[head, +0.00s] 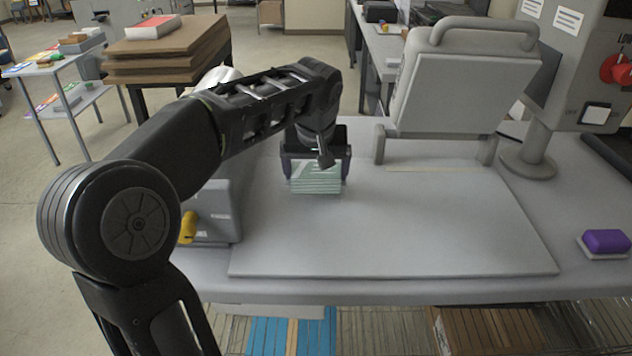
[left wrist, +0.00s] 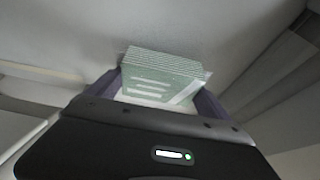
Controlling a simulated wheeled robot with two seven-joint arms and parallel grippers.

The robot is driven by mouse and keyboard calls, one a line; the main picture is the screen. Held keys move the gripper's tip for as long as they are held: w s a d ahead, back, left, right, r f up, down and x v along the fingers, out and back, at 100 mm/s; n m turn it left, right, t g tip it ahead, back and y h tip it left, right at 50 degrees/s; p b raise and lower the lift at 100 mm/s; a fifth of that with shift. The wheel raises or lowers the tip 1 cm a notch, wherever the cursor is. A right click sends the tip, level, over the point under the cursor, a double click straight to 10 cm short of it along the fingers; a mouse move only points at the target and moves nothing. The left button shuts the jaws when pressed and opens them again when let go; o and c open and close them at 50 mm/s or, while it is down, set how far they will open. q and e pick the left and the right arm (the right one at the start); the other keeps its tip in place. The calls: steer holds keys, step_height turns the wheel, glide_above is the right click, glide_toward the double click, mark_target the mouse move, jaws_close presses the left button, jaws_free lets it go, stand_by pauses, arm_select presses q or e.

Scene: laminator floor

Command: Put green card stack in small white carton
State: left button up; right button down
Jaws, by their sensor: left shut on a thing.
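The green card stack (head: 316,179) is pale green with many thin layers and sits between the fingers of my left gripper (head: 316,172). My left gripper is shut on it, over the grey work surface. In the left wrist view the stack (left wrist: 160,78) shows white bars on its face, with the two dark purple fingers of the left gripper (left wrist: 160,92) on either side. I cannot tell whether the stack touches the surface below. I cannot make out a small white carton in either view. My right gripper is not in view.
A grey machine with a raised lid (head: 460,85) stands behind the work surface (head: 390,235). A grey box with a yellow knob (head: 188,226) is left of the surface. A purple block (head: 606,240) lies at the right. The middle of the surface is clear.

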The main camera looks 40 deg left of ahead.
mark_target(316, 183)
arm_select(q)
steer(key=shift+f, duration=1.4)
steer(key=shift+f, duration=0.25)
steer(key=o, duration=1.3)
steer(key=shift+r, duration=0.1)
steer(key=shift+c, duration=0.2)
steer(key=shift+r, duration=0.25)
steer(key=v, duration=1.1)
steer(key=shift+s+r+b, duration=0.15)
steer(key=shift+r+b, duration=0.15)
steer(key=shift+r, duration=0.1)
steer(key=shift+d, duration=0.1)
steer(key=shift+c, duration=0.4)
